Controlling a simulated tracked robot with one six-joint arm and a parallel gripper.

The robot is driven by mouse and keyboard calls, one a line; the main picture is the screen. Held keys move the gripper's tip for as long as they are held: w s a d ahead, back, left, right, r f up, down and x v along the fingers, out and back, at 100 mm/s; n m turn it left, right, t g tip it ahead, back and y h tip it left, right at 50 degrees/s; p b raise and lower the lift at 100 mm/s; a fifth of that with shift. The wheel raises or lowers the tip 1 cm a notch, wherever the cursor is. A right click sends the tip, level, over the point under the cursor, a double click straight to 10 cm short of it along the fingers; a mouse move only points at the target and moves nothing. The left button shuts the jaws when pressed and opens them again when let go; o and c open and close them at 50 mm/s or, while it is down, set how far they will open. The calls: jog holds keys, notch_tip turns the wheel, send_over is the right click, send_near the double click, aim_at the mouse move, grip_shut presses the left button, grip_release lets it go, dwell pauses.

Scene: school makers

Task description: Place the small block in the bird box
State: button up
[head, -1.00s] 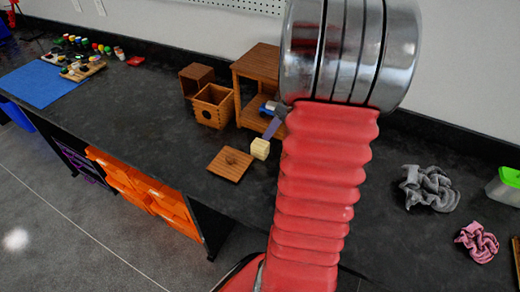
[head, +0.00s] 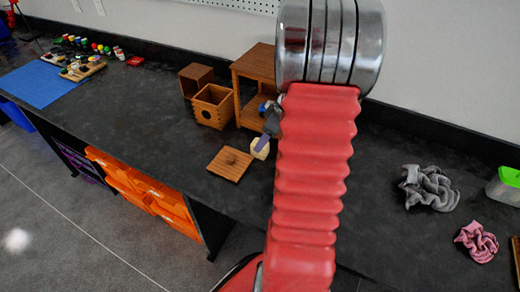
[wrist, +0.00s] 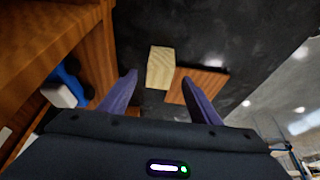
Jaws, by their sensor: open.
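In the wrist view my gripper (wrist: 158,80) is open, with the block (wrist: 160,66) just ahead between the two fingertips. I cannot tell whether they touch it.
A wooden stand (head: 256,64) with a blue and white object on its lower shelf is close behind my gripper. Another small wooden box (head: 196,78) stands behind the bird box. A blue mat (head: 38,84) lies far left. The counter left of the lid is clear.

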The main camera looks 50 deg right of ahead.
jog(key=shift+x, duration=2.55)
jog(key=shift+w, duration=0.15)
jog(key=shift+r, duration=0.1)
jog(key=shift+c, duration=0.5)
jog(key=c, duration=1.2)
jog(key=shift+o, duration=0.2)
notch_tip(320, 180, up, 18)
